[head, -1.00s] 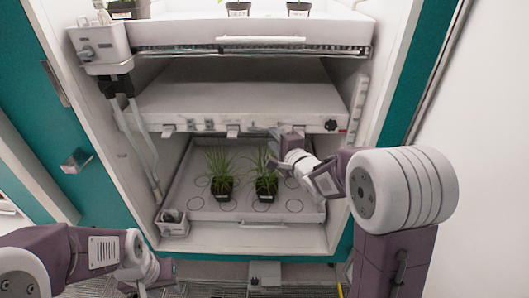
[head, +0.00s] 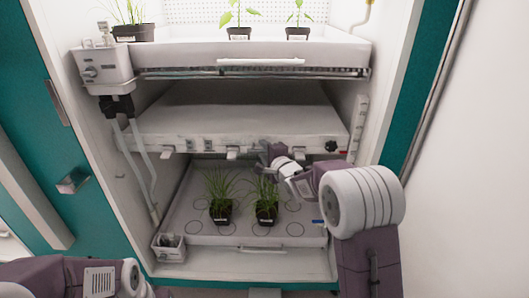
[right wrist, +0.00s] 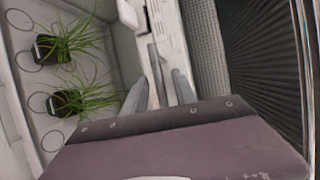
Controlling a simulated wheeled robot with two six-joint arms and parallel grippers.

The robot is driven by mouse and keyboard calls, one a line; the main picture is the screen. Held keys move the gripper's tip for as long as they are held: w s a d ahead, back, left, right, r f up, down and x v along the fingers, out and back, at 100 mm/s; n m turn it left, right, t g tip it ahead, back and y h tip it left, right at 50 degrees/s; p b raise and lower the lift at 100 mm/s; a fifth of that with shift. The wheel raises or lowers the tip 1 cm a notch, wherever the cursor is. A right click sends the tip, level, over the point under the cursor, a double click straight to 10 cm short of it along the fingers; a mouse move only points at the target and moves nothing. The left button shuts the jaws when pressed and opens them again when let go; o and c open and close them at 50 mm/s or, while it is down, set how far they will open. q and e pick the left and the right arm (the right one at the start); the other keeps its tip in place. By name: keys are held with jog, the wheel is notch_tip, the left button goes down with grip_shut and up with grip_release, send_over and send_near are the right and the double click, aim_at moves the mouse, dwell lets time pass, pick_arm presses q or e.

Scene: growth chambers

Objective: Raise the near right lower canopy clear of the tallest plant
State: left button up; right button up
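The lower canopy (head: 225,122) is a pale flat panel in the chamber's middle bay, with tabs along its front edge. Below it, two potted grassy plants, left (head: 221,190) and right (head: 266,192), stand on the lower tray (head: 185,225). Their leaf tips are below the canopy's front edge. My right gripper (head: 268,152) is at that front edge, right of centre; I cannot tell whether it touches. In the right wrist view its fingers (right wrist: 160,92) are apart, with nothing clearly gripped. Only my left arm shows at lower left; its gripper is out of frame.
An upper tray (head: 340,50) with several potted plants is above the canopy. A dark knob (head: 331,147) is at the canopy's right end. A white box with hoses (head: 101,72) is on the left side. A small box (head: 168,248) stands at lower left.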

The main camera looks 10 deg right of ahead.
grip_shut()
dwell(1.3)
